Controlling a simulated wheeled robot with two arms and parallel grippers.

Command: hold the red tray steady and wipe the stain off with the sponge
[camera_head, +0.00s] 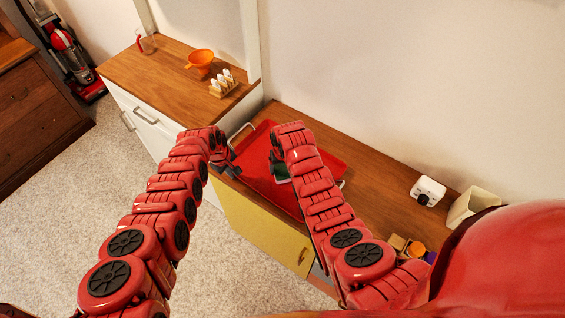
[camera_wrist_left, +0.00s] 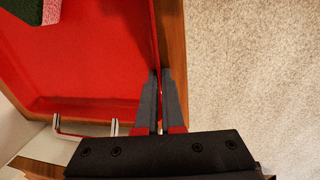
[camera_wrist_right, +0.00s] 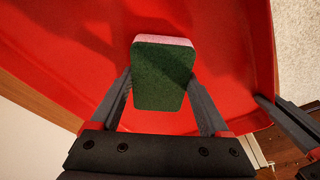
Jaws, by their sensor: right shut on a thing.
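The red tray (camera_head: 262,165) lies on the lower wooden counter; it fills much of the right wrist view (camera_wrist_right: 235,50). My right gripper (camera_wrist_right: 163,85) is shut on the sponge (camera_wrist_right: 163,75), green with a pink layer, over the tray. The sponge's corner also shows in the left wrist view (camera_wrist_left: 18,10). My left gripper (camera_wrist_left: 160,75) is at the tray's long front rim, its fingers close together on either side of it. Whether they pinch the rim is unclear. I see no clear stain; darker patches on the tray look like shadows.
A higher counter (camera_head: 172,72) at the left holds an orange funnel-like bowl (camera_head: 200,58), a rack (camera_head: 222,84) and a glass (camera_head: 146,44). A white device (camera_head: 428,190) and a cream container (camera_head: 470,205) stand at the right. The wall closes off the back.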

